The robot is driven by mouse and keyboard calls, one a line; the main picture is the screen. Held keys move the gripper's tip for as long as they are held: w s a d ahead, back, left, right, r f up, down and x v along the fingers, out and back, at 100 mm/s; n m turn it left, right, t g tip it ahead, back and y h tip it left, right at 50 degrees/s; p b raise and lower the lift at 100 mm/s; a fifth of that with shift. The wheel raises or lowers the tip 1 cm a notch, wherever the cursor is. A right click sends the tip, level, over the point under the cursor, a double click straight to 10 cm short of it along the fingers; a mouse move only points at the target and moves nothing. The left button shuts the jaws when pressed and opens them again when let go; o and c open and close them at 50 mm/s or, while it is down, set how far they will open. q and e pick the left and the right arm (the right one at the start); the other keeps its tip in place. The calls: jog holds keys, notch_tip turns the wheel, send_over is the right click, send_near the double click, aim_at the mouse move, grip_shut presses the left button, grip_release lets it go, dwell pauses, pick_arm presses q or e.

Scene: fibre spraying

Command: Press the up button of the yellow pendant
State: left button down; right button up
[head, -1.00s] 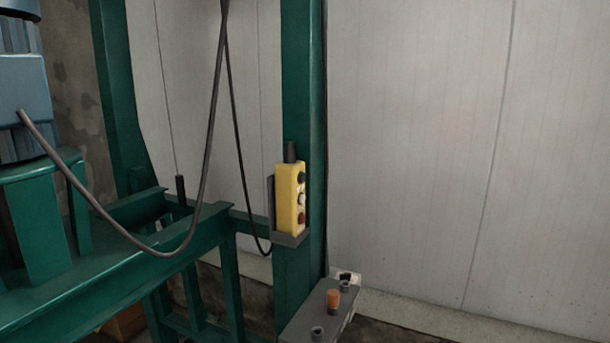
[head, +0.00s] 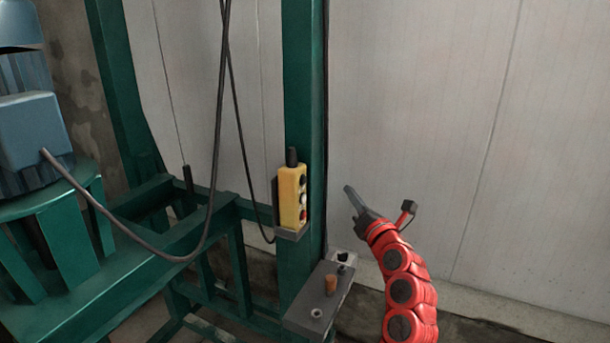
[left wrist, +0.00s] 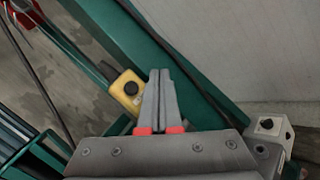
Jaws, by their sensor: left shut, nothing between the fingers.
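The yellow pendant (head: 287,197) hangs upright on the green post in the head view, with a dark top button, a pale one in the middle and a red one low down. It also shows in the left wrist view (left wrist: 122,91), left of the fingers, with one dark button clear and its lower part hidden by my gripper. My left gripper (head: 348,189) is shut and empty, to the right of the pendant and apart from it in the head view. Its closed fingers show in the left wrist view (left wrist: 160,73). My right gripper is in neither view.
The green post (head: 303,90) stands behind the pendant. A grey box (head: 312,299) with an orange knob (head: 331,284) sits below. A dark cable (head: 215,130) loops at left over a green beam (head: 130,262). The pale wall at right is bare.

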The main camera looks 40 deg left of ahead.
aim_at(304, 180)
pick_arm(q)
jog(key=shift+a, duration=0.15)
jog(key=s+a+p, duration=0.2)
jog(key=a+p, duration=0.2)
jog(key=a, duration=0.4)
jog(key=shift+a+p, duration=0.2)
jog(key=shift+p, duration=0.15)
jog(key=shift+f, duration=0.1)
jog(key=shift+s, duration=0.1)
dwell(1.7)
jog(key=shift+s+a, duration=0.1)
jog(key=shift+a, duration=0.3)
